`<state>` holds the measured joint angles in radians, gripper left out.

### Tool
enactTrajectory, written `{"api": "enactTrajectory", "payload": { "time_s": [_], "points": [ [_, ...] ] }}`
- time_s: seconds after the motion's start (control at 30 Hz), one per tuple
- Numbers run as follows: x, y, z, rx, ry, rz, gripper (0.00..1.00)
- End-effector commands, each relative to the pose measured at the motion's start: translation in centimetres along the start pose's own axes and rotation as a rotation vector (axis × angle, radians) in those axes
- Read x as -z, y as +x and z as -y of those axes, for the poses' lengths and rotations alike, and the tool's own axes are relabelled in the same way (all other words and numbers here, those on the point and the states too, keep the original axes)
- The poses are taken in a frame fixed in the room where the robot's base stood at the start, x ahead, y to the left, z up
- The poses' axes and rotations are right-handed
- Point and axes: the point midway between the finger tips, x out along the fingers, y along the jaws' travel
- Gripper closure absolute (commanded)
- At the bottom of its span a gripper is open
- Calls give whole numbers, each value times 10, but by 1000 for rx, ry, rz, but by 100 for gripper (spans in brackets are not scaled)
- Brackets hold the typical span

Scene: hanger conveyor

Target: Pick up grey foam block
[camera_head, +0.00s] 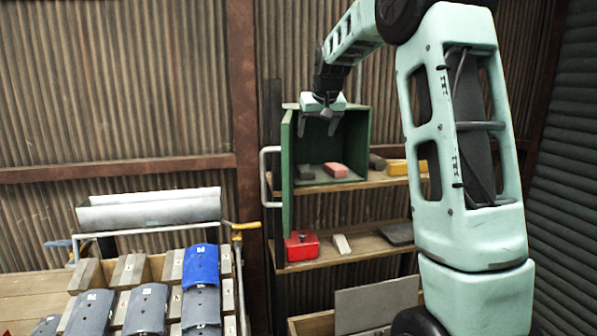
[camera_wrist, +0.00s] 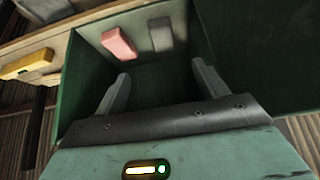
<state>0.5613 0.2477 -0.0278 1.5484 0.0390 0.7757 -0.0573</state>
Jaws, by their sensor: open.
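The grey foam block (camera_head: 304,171) lies on the floor of an open green box (camera_head: 350,130), left of a pink block (camera_head: 336,170). The grey block also shows in the wrist view (camera_wrist: 160,35), right of the pink block (camera_wrist: 118,43). My gripper (camera_head: 317,122) is open and empty at the upper front of the box, above and apart from both blocks. In the wrist view the fingers (camera_wrist: 159,73) point into the box, with the grey block beyond the gap between them. Nothing hides the block.
The green door (camera_head: 287,185) stands open on the left. On the same shelf, right of the box, lie a dark grey block (camera_head: 377,162) and a yellow item (camera_head: 398,167). The lower shelf (camera_head: 365,248) holds a red box (camera_head: 301,246), a pale block and a dark slab.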

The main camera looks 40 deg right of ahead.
Motion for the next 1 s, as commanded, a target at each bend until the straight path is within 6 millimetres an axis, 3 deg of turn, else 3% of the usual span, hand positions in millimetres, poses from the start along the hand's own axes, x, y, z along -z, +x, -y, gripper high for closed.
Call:
{"api": "enactTrajectory", "payload": {
  "time_s": [0.17, 0.6, 1.0],
  "points": [
    [1, 23, -2, -1, 2, 6, 28],
    [2, 107, -1, -1, 1, 3, 28],
    [3, 139, 3, 0, 1, 4, 28]
  ]
}}
